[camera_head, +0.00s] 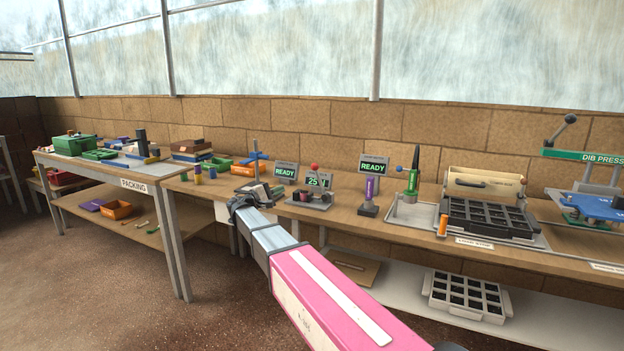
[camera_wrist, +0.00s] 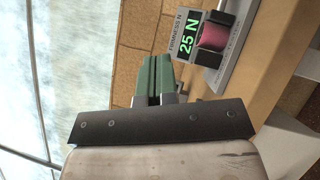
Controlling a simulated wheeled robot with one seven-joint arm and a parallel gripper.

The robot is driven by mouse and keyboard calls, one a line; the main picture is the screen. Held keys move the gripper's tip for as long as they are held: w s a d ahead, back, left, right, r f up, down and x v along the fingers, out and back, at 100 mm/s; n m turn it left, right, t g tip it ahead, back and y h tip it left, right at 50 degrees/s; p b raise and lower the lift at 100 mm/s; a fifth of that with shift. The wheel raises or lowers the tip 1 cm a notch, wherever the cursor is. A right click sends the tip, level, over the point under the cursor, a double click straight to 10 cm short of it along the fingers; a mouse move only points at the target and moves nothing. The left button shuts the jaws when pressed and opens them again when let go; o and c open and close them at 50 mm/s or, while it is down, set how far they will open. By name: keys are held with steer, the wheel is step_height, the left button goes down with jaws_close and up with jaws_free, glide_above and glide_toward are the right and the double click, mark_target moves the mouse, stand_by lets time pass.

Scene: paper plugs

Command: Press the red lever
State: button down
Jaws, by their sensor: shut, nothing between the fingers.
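The red lever's round red knob (camera_head: 314,166) stands above the firmness tester with the green "25" display (camera_head: 318,180) in the head view. The wrist view shows the tester's display (camera_wrist: 188,40), turned on its side and reading "25 N", with a dark pink-red cylinder (camera_wrist: 213,37) beside it. I cannot make out the knob in the wrist view. My gripper (camera_head: 238,201) is left of the tester, above the bench front. In the wrist view its green-grey fingers (camera_wrist: 155,68) are together and empty, apart from the tester.
A "READY" display (camera_head: 285,170) stands behind left of the tester; another (camera_head: 373,167) stands right, behind a post with a purple part (camera_head: 369,188). A black mould tray (camera_head: 487,218) is farther right. A blue-topped stand (camera_head: 256,157) is behind my gripper.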

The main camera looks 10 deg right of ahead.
mark_target(320, 182)
steer(key=x, duration=1)
steer(key=shift+w+d, duration=0.1)
steer(key=shift+s+d+r, duration=0.2)
steer(key=shift+s+d, duration=0.1)
steer(key=shift+d, duration=0.2)
steer(key=shift+s+d+r, duration=0.2)
steer(key=shift+s+d, duration=0.1)
steer(key=shift+d, duration=0.2)
steer(key=shift+s+d+r, duration=0.2)
steer(key=shift+d+r, duration=0.1)
steer(key=shift+d, duration=0.3)
